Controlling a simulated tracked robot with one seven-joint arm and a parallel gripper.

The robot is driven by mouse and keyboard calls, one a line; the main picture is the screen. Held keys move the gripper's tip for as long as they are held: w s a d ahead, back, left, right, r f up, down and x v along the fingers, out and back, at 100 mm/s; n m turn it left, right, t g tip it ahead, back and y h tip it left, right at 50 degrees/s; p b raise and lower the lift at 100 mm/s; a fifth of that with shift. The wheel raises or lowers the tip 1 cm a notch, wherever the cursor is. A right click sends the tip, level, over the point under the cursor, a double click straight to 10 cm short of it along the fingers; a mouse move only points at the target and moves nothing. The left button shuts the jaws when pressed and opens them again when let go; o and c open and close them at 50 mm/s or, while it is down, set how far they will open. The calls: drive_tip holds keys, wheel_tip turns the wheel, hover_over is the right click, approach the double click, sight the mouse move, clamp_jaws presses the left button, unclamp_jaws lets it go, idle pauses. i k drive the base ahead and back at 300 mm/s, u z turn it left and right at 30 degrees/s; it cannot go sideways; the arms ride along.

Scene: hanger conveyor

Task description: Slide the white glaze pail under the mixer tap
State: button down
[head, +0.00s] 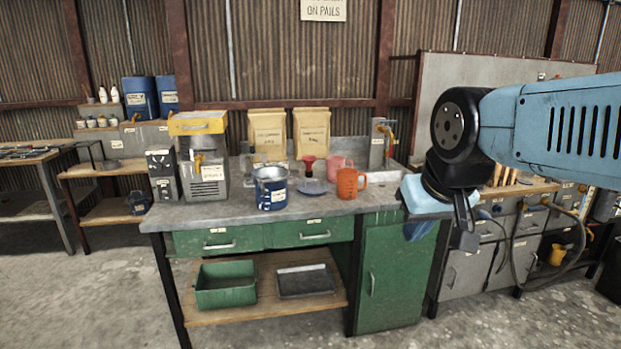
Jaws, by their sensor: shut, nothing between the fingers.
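A dark blue pail (268,196) with a pale label and a metallic rim stands upright on the grey bench top. Its label is too small to read, and I see no pail that is white outside. The grey and yellow mixer (211,187) stands to its left at the back, with a small yellow tap (198,160) on its front. The pail is to the right of this tap, not under it. My gripper (468,238) hangs in front of the bench's right end, well right of the pail, pointing down. It is shut and empty, touching neither pail nor mixer.
A red funnel (308,165), a pink jug (337,166) and an orange jug (349,184) stand right of the pail. Two paper bags (268,135) stand behind. A second yellow tap (387,132) is at the bench's back right. The bench's front strip (220,217) is clear.

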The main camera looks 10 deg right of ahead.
sight(277, 199)
drive_tip(key=z, duration=0.5)
drive_tip(key=i, duration=1.75)
drive_tip(key=u, duration=0.6)
drive_tip(key=k, duration=0.9)
drive_tip(key=u, duration=0.15)
drive_tip(key=i, duration=0.95)
drive_tip(key=z, duration=0.1)
